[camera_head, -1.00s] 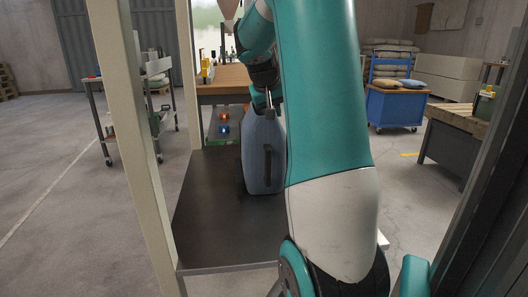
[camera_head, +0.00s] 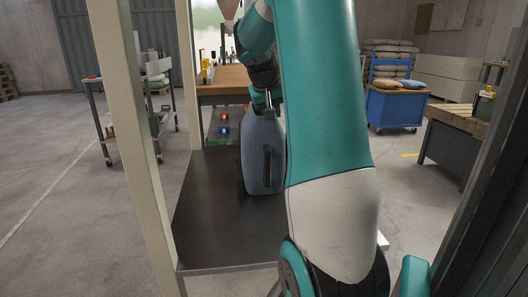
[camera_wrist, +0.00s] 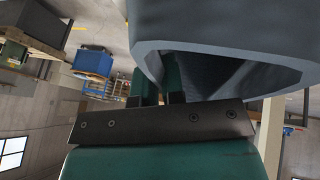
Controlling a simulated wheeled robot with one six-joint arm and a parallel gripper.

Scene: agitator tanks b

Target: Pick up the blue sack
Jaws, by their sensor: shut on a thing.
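My own arm hides the sack's right side in the head view.
The dark table (camera_head: 215,225) is bare around the sack. A pale post (camera_head: 128,130) stands close at left. A wooden bench (camera_head: 225,80) is behind. A blue cart (camera_head: 397,107) with pillow-like sacks stands back right, and another bench (camera_head: 455,120) is at right. A shelf cart (camera_head: 130,105) is at left.

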